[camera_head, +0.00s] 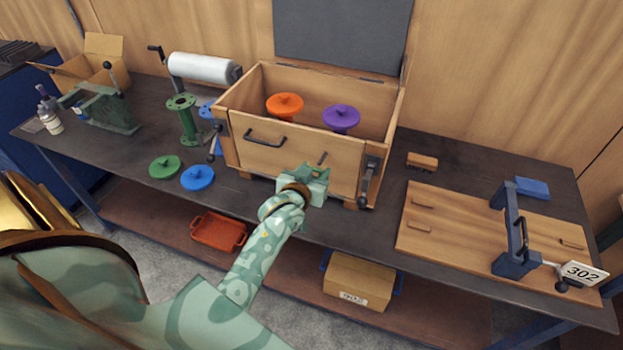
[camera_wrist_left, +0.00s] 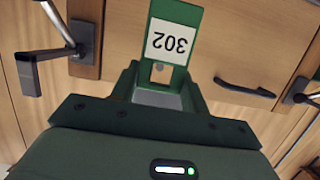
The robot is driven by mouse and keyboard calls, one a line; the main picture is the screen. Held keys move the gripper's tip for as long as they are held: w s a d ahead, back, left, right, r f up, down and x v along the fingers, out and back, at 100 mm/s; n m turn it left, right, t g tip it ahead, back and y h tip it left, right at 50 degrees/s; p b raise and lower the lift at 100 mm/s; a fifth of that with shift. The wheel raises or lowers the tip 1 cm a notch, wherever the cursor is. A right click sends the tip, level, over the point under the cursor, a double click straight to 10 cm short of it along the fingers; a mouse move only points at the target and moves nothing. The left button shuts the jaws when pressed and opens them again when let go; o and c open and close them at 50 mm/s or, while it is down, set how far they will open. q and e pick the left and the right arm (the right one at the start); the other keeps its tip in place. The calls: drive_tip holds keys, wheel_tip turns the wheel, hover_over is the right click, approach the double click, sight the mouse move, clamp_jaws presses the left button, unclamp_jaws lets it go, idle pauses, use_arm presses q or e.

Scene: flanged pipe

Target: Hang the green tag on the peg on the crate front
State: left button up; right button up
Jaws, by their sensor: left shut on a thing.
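The wooden crate (camera_head: 290,155) stands on the dark bench with its lid up. A short peg (camera_head: 323,157) sticks out of its front, right of the dark handle (camera_head: 265,138). My left gripper (camera_head: 312,174) is close in front of the crate front, just below and left of the peg in the head view. My right gripper is out of view.
Orange (camera_head: 285,103) and purple (camera_head: 341,116) flanged parts are in the crate. A latch (camera_head: 369,175) hangs at its right front corner. Green (camera_head: 165,166) and blue (camera_head: 197,177) discs lie left. A board (camera_head: 450,220) with a blue clamp (camera_head: 515,240) lies right.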

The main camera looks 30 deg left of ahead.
sight(321, 159)
use_arm(q)
drive_tip(key=shift+r+b+x, duration=0.2)
drive_tip(key=shift+b+x, duration=0.75)
drive_tip(key=shift+x, duration=0.2)
drive_tip(key=shift+r+b+x, duration=0.25)
drive_tip(key=shift+b+x, duration=0.65)
drive_tip(key=shift+x, duration=0.25)
drive_tip(key=shift+w+a, duration=0.25)
drive_tip(key=shift+w, duration=0.45)
drive_tip(key=o, duration=1)
drive_tip(key=shift+o, duration=0.2)
drive_tip(key=shift+f, duration=0.1)
drive_tip(key=shift+s+d+f+b, duration=0.1)
drive_tip(key=shift+s+f+b, duration=0.15)
drive_tip(key=shift+f, duration=0.5)
drive_tip(key=shift+s+d+f+b, duration=0.1)
drive_tip(key=shift+s+f, duration=0.2)
drive_tip(key=shift+f, duration=0.4)
